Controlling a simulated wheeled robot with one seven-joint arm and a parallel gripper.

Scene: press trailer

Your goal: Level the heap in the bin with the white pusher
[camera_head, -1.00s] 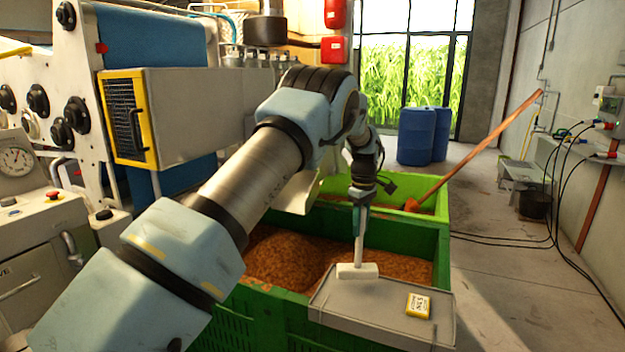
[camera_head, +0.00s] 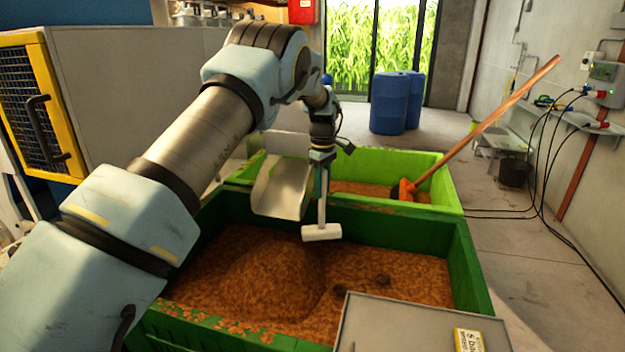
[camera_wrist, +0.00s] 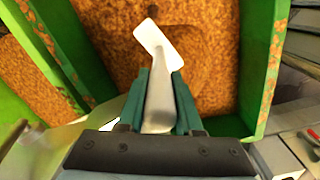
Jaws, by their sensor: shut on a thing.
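The white pusher (camera_head: 321,232) hangs upright from my gripper (camera_head: 322,158), its head above the brown material in the front green bin (camera_head: 458,262). My gripper is shut on the pusher's handle. In the wrist view, the teal fingers of my gripper (camera_wrist: 162,100) clasp the handle, and the pusher head (camera_wrist: 158,45) points away over the bin. The heap (camera_head: 268,270) is a rounded mound left of the pusher, in the bin's middle-left.
A grey lid or board (camera_head: 400,325) with a yellow-labelled box (camera_head: 468,340) lies at the bin's front right corner. A metal chute (camera_head: 283,188) juts over the bin's back. Behind stands a light green bin (camera_head: 440,175) with an orange-handled tool (camera_head: 480,130) leaning in it. Floor at right holds cables.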

